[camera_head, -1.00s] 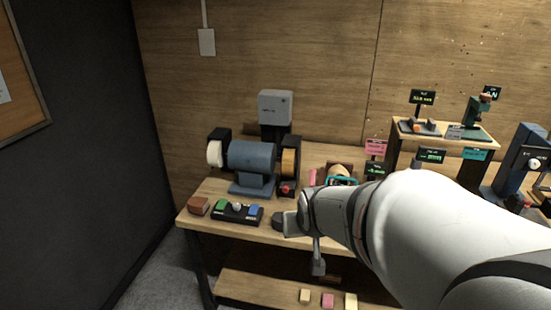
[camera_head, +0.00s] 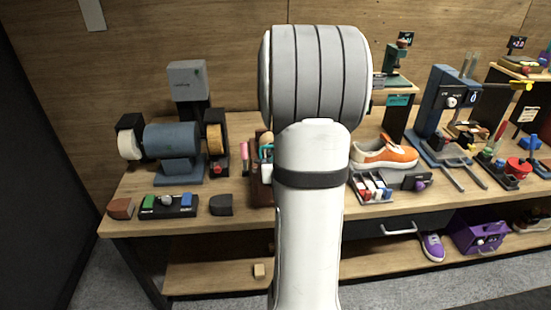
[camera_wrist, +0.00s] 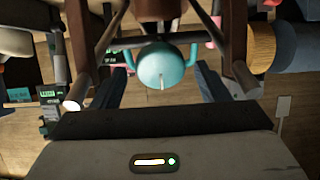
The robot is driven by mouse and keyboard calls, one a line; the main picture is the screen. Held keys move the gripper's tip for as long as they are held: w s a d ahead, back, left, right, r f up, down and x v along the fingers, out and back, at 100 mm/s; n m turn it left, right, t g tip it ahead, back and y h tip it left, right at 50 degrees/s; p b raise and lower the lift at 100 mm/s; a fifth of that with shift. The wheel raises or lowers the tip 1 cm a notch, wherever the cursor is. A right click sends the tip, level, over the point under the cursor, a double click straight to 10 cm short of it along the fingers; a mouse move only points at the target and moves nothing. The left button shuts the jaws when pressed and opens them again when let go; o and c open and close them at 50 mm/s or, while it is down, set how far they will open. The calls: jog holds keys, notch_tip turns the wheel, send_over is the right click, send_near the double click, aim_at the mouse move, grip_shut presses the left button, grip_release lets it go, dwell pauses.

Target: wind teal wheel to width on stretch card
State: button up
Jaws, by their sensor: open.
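The teal wheel (camera_wrist: 168,66), with a pale mark on its lower front, sits in the middle of the wrist view. A teal bar runs on either side of it. My gripper (camera_wrist: 160,82) is open, with its fingers spread left and right of the wheel; I cannot tell whether they touch it. In the head view, the brown stretcher base (camera_head: 261,187) shows just left of my arm, which hides my gripper and most of the wheel. A small dark card with green text (camera_wrist: 48,97) stands at the left in the wrist view; its text is unreadable.
A blue buffing machine (camera_head: 172,140) stands left on the bench. A button box (camera_head: 168,206) and a dark block (camera_head: 221,205) lie near the front edge. An orange sneaker (camera_head: 385,153) sits right of my arm, with a blue press (camera_head: 442,107) beyond.

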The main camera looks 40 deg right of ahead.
jog(key=shift+p+x, duration=0.3)
jog(key=shift+x, duration=1.75)
jog(key=shift+c, duration=0.3)
jog(key=c, duration=0.8)
jog(key=shift+d, duration=0.1)
jog(key=shift+c, duration=0.3)
jog(key=shift+f+m+b, duration=0.1)
jog(key=shift+m+b, duration=0.3)
jog(key=shift+b, duration=0.15)
